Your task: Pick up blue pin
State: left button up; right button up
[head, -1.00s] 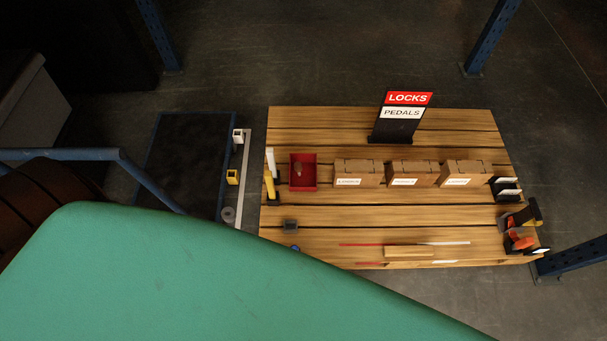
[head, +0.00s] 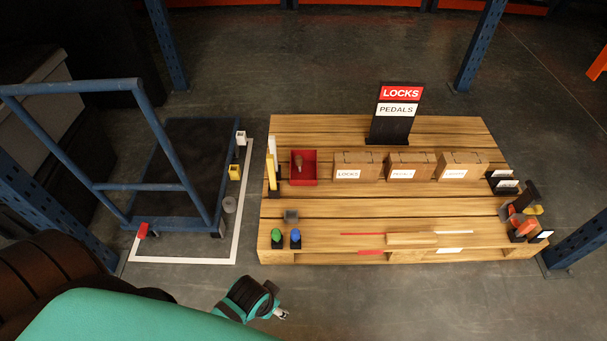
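The blue pin (head: 295,235) is a small blue-topped piece on a dark base. It stands at the near left corner of the wooden pallet (head: 380,218), beside a green-topped piece (head: 277,236). My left gripper (head: 282,314) shows at the bottom centre, at the end of a teal and black wrist. It is in front of the pallet's near edge, apart from the blue pin. Its fingers are too small to tell if open or shut. My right gripper is not in view.
A grey block (head: 291,216) sits just behind the pin. A red bin (head: 303,168), labelled cardboard boxes (head: 355,166) and a LOCKS/PEDALS sign (head: 395,112) stand farther back. A blue-railed cart (head: 170,155) is at left.

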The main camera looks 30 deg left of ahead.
aim_at(295, 233)
jog(key=u, duration=0.85)
jog(key=i+j, duration=0.05)
